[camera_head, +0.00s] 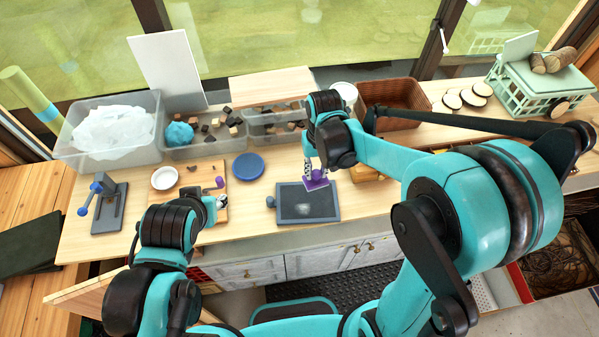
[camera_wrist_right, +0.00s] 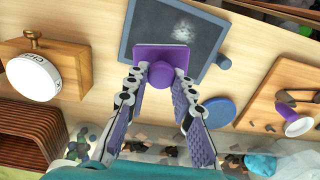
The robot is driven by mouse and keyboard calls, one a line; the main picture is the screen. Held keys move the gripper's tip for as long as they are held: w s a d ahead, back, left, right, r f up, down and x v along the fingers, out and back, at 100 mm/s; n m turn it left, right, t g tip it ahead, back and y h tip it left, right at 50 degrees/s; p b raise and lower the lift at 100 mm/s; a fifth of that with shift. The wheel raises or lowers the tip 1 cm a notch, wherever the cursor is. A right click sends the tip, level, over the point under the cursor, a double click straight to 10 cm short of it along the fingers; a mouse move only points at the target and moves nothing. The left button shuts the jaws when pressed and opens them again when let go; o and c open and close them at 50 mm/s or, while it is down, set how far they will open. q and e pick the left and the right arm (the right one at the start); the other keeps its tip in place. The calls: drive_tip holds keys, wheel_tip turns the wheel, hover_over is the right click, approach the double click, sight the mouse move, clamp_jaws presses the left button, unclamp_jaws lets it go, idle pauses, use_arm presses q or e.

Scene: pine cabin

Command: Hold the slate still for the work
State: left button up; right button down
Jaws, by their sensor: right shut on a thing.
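The dark slate (camera_head: 328,203) lies flat on the wooden counter, with a pale smudge on it; it also shows at the top of the right wrist view (camera_wrist_right: 215,45). My right gripper (camera_head: 314,172) is shut on the knob of a purple block (camera_head: 316,183). In the right wrist view the block (camera_wrist_right: 150,55) overlaps the slate's edge; I cannot tell whether it touches the slate. My left gripper (camera_head: 214,204) is over the wooden board, left of the slate and apart from it. Its fingers are too small and partly hidden to read.
A blue disc (camera_head: 248,166) and the wooden board (camera_head: 205,170) with a white bowl (camera_head: 165,178) lie left of the slate. A grey clamp-like stand (camera_head: 108,203) is farther left. Bins (camera_head: 110,150) and a wicker basket (camera_head: 400,122) line the back. A white dial (camera_wrist_right: 33,78) is close by.

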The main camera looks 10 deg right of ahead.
sight(321, 180)
drive_tip(key=shift+s+a, duration=0.15)
drive_tip(key=shift+a, duration=0.25)
drive_tip(key=a+f+b, duration=0.3)
drive_tip(key=a+f, duration=0.2)
drive_tip(key=d, duration=0.4)
drive_tip(key=s+d, duration=0.1)
drive_tip(key=d, duration=0.2)
drive_tip(key=shift+r+p, duration=0.3)
drive_tip(key=shift+d+r+p, duration=0.25)
drive_tip(key=shift+r+p, duration=0.5)
drive_tip(key=shift+r, duration=0.25)
use_arm(q)
drive_tip(key=a, duration=0.1)
drive_tip(key=s+a+f, duration=0.1)
drive_tip(key=shift+s+a, duration=0.1)
drive_tip(key=shift+a, duration=0.25)
